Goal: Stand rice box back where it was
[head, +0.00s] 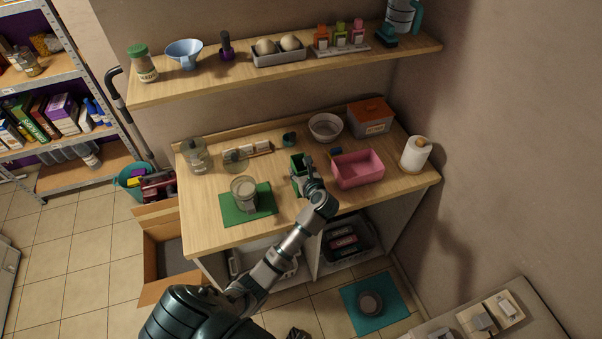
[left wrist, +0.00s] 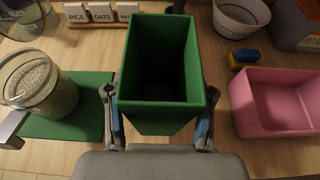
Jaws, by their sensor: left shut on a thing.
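The rice box appears to be the green open-topped box (head: 297,162), near the middle of the wooden counter (head: 215,226). In the left wrist view the green box (left wrist: 158,115) has its open mouth towards the camera, and its dark inside looks empty. My left gripper (head: 306,186) is shut on it, with one finger on each side, also in the left wrist view (left wrist: 159,128). I cannot tell whether its bottom touches the counter. A glass jar of grain (head: 244,190) stands on a green mat (head: 262,203) to its left. My right gripper is not seen.
A pink bin (head: 357,168) stands close to the right, with a blue and yellow block (left wrist: 243,59) behind it. A white bowl (head: 325,127), a lidded box (head: 370,117) and a paper roll (head: 415,154) stand further right. A shelf (head: 200,87) overhangs the back.

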